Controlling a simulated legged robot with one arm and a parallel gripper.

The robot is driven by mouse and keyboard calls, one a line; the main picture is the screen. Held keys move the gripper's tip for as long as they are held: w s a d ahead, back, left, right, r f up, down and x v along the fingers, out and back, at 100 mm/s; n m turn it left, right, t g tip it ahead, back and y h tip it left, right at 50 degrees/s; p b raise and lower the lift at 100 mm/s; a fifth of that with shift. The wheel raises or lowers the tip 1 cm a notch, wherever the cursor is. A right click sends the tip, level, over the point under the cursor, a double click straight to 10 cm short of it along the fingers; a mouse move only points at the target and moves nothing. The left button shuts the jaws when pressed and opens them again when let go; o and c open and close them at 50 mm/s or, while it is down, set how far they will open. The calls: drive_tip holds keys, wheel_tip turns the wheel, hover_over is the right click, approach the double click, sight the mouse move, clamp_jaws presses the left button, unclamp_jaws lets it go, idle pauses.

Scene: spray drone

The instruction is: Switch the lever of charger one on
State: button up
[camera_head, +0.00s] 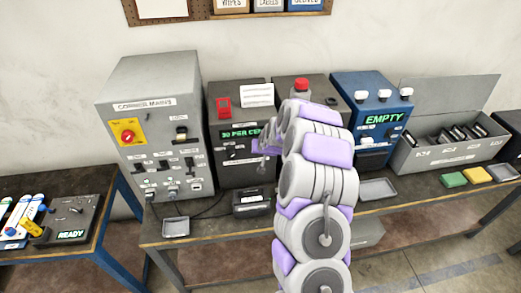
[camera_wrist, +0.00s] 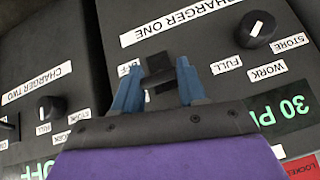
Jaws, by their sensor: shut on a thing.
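Charger one (camera_head: 226,160) is a dark grey box in the head view, with a green "30 PER CENT" display (camera_head: 240,133). Its name plate (camera_wrist: 180,20) shows at the top of the wrist view. My gripper (camera_wrist: 160,84) is at its front panel. The two blue fingers stand on either side of the small dark lever (camera_wrist: 158,66) and are shut on it. A partly covered label beside the left finger seems to read "OFF". The lever's base and exact tilt are partly hidden by the fingers. In the head view the lever is hard to make out near my gripper (camera_head: 262,148).
A dark knob (camera_wrist: 258,29) with FULL, STORE and WORK labels is right of the lever. Charger two (camera_wrist: 30,75) is close on the left in the wrist view. The grey mains cabinet (camera_head: 152,75) and blue EMPTY unit (camera_head: 368,88) flank the chargers on the bench.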

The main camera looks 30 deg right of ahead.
drive_tip(key=shift+w+d+r, duration=0.1)
drive_tip(key=shift+r, duration=0.05)
drive_tip(key=o, duration=1)
drive_tip(key=shift+c, duration=0.2)
drive_tip(key=v, duration=1.7)
